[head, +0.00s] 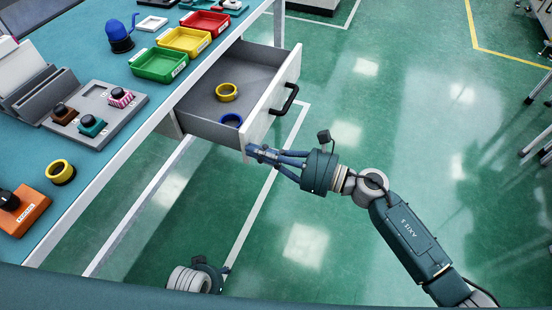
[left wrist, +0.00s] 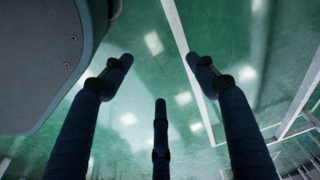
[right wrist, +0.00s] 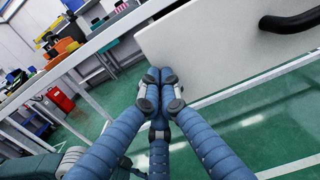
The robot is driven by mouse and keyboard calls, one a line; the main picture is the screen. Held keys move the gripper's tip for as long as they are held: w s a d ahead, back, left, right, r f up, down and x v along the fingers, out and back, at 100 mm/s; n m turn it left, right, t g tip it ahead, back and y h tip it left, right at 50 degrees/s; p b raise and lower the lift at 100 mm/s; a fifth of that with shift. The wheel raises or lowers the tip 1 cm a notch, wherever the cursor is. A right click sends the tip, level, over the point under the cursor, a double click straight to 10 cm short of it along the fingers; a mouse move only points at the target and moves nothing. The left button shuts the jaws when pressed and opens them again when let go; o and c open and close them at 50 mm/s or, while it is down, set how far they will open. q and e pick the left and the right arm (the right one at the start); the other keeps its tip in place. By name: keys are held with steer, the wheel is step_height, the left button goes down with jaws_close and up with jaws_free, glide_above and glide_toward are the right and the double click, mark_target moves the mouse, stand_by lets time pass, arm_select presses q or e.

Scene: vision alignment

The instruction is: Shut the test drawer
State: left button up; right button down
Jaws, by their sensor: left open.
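The test drawer (head: 222,108) is pulled out from under the blue-topped bench. Its white front (head: 278,100) has a black handle (head: 285,99), which also shows in the right wrist view (right wrist: 292,22). A yellow ring (head: 226,92) and a blue ring (head: 232,120) lie inside. My right gripper (head: 260,153) is shut with its fingers together at the near lower corner of the front, apart from the handle. In the right wrist view its fingertips (right wrist: 158,85) overlap the front's edge; contact is unclear. My left gripper (left wrist: 160,85) is open and empty over the floor.
On the bench (head: 112,66) stand a green bin (head: 159,64), a yellow bin (head: 184,41), a red bin (head: 206,22) and a grey tray (head: 98,108) with small parts. A bench leg rail (head: 140,205) runs below.

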mark_target(221, 140)
steer(key=b+x, duration=0.2)
steer(key=x, duration=0.8)
steer(key=shift+f, duration=0.15)
steer(key=b+x, duration=0.3)
steer(key=x, duration=0.4)
steer(key=shift+a, duration=0.25)
steer(key=shift+w+a, duration=0.25)
steer(key=shift+a, duration=0.4)
arm_select(q)
step_height(221, 140, up, 17)
steer(key=t, duration=0.1)
steer(key=shift+w+a, duration=0.2)
arm_select(e)
steer(key=shift+d, duration=0.1)
arm_select(q)
steer(key=shift+f, duration=0.1)
arm_select(e)
steer(key=shift+d, duration=0.1)
